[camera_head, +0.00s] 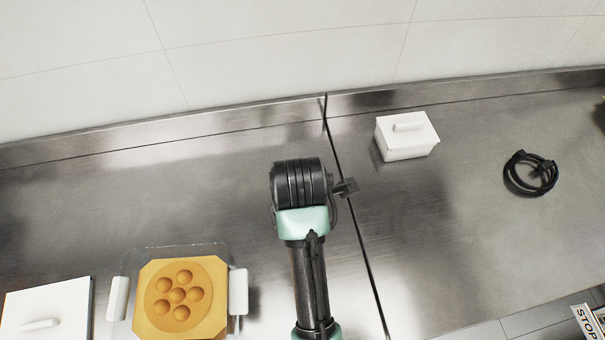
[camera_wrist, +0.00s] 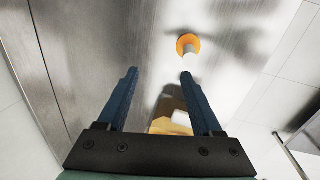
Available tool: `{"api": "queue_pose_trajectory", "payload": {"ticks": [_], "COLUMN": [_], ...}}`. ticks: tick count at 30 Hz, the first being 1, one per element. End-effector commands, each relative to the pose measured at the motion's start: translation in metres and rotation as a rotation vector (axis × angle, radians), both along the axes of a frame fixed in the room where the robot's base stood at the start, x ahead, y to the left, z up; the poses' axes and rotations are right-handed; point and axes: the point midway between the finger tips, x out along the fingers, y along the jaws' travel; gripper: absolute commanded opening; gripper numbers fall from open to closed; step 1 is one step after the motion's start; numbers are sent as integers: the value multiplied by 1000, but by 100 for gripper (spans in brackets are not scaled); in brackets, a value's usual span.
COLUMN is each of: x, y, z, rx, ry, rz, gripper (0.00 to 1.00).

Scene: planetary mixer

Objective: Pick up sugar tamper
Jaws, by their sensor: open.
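What looks like the sugar tamper, a white cylinder with an orange round end (camera_wrist: 187,43), shows in the wrist view beyond the fingertips and slightly right of the gap. My gripper (camera_wrist: 158,74) has its two blue fingers apart with nothing between them. The tamper is clear of both fingers in the picture; its exact distance is hard to tell. In the head view I cannot see the tamper, and my black and green arm covers the middle of the counter. Only a small dark part of the gripper end (camera_head: 346,187) shows there.
A yellow mould with round hollows (camera_head: 178,297) sits on a clear tray with white handles at lower left. A white lidded box (camera_head: 47,309) is left of it. Another white box (camera_head: 407,136) and a coiled black cable (camera_head: 531,173) are at right. A seam divides the steel counter.

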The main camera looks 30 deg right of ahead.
Motion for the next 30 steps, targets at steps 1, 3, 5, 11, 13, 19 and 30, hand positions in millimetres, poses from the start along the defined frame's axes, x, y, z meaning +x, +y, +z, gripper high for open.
{"api": "queue_pose_trajectory", "payload": {"ticks": [1, 3, 5, 11, 13, 19, 30], "x": [-16, -31, -37, -41, -41, -40, -38], "y": [0, 1, 2, 3, 3, 3, 5], "z": [-2, -9, -16, -49, -58, -86, -118], "rx": [13, 29, 37, 41, 42, 40, 41], "ry": [69, 129, 156, 170, 172, 167, 167], "rz": [39, 80, 102, 114, 114, 113, 112], "gripper": [67, 67, 67, 67, 67, 67, 67]}}
